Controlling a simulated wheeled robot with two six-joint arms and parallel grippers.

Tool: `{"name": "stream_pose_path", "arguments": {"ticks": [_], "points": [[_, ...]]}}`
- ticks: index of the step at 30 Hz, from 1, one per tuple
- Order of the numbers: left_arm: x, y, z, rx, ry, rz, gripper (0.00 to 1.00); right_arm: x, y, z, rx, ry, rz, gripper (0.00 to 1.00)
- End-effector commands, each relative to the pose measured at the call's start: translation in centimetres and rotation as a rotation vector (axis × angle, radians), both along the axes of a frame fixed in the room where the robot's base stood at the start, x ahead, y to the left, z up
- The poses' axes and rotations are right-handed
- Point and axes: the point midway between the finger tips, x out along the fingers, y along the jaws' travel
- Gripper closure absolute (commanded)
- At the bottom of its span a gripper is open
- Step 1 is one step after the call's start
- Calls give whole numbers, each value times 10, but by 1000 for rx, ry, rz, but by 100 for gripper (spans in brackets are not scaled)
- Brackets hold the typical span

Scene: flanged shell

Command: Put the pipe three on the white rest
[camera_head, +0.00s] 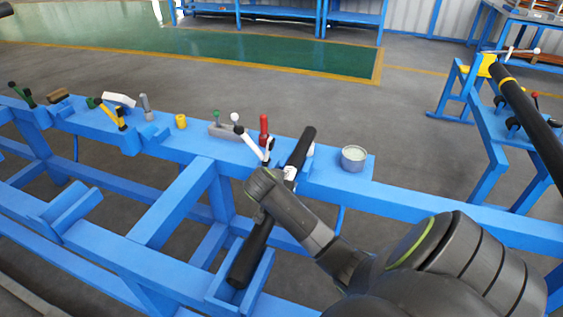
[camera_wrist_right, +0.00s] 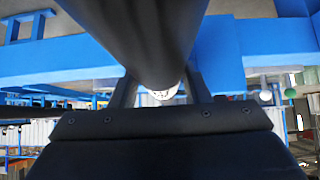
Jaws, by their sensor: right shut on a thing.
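A long black pipe (camera_head: 297,150) runs diagonally across the blue bench in the head view, its far end raised over the back beam. Its near end (camera_head: 243,265) is at a blue trough-like holder (camera_head: 262,285); I cannot tell whether it touches. My right gripper (camera_head: 264,203) is shut on the pipe around its middle, and my wrist hides part of it. In the right wrist view the pipe (camera_wrist_right: 140,35) fills the top centre. A small white piece (camera_head: 290,173) shows beside the pipe; I cannot tell whether it is the white rest.
On the back beam (camera_head: 180,145) stand a red-handled clamp (camera_head: 264,130), a metal cup (camera_head: 353,157), a yellow ring (camera_head: 181,121) and a white block (camera_head: 119,100). Another black pipe (camera_head: 530,115) lies on a blue stand at the right. An empty blue holder (camera_head: 72,208) is at left.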

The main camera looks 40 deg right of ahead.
Motion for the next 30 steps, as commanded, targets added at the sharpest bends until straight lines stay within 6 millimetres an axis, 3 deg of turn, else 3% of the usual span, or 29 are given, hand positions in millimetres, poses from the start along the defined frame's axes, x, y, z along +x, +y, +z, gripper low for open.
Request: {"name": "stream_pose_path", "arguments": {"ticks": [2,3,7,19,30], "points": [[-1,0,0,0,1,0,36,1,0,3,-3,-5,2,100],[0,0,0,0,1,0,36,0,1,0,2,2,1,54],[-1,0,0,0,1,0,36,0,0,0,2,2,1,37],[0,0,2,1,-5,-1,36,-2,5,7,2,-1,2,36],[-18,5,-3,9,1,-14,36,-25,51,59,4,-4,3,36]]}}
